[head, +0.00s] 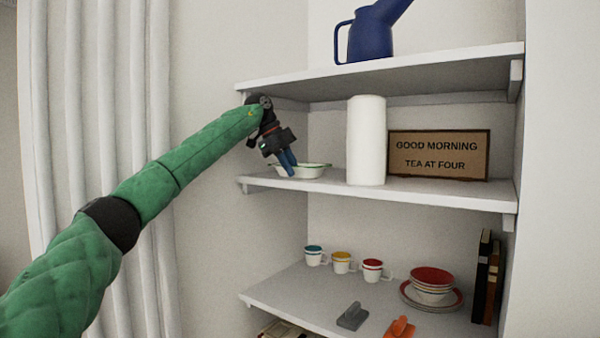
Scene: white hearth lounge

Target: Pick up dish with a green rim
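The white dish with a green rim (314,172) sits on the left part of the middle shelf. My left gripper (287,167) reaches in from the left and points down, its blue fingertips at the dish's left side, overlapping its rim in the head view. The fingers look close together. I cannot tell whether they are around the rim, touching it or just in front of it. Part of the dish's left side is hidden behind the fingers. My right gripper is not in view.
The middle shelf (430,193) also holds a white cylinder (366,140) and a lettered sign (438,155). The upper shelf (420,72), with a blue watering can (370,36), hangs above my gripper. Cups, stacked bowls (433,280) and books stand on the lower shelf.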

